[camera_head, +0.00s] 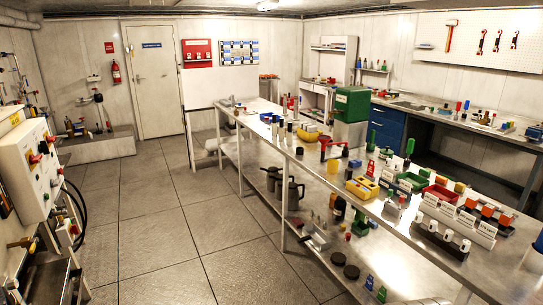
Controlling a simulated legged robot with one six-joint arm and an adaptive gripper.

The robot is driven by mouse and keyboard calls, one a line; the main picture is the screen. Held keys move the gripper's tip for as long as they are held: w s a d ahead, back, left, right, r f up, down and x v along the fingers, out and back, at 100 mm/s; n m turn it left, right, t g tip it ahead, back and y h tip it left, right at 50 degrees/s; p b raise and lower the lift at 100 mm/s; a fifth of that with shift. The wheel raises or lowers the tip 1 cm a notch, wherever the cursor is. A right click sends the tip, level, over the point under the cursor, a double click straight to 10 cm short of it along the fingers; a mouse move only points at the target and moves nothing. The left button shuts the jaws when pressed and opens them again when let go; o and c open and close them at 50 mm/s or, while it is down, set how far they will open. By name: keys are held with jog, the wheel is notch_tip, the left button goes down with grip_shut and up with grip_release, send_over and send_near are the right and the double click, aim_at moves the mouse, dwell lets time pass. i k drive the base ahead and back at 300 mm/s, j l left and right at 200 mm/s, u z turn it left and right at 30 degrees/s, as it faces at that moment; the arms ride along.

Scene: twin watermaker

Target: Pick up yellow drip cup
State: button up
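I cannot tell for certain which thing is the yellow drip cup. A low yellow bowl-like object (308,134) sits on the long metal bench (322,170), around the middle of its length. A yellow box-shaped item (362,188) stands nearer on the same bench, close to its left edge. A small yellow item (459,187) is farther right among other parts. My gripper and arm are not in view.
A white control panel (30,165) is at the left. The tiled floor (165,215) between is clear.

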aim_at(333, 165)
jog(key=i, duration=1.6)
jog(key=i+z, duration=0.15)
jog(key=i, duration=0.25)
jog(key=i+j+z, duration=0.2)
jog(key=i, duration=0.2)
jog(key=i+j+z, duration=0.15)
jog(key=i, duration=0.25)
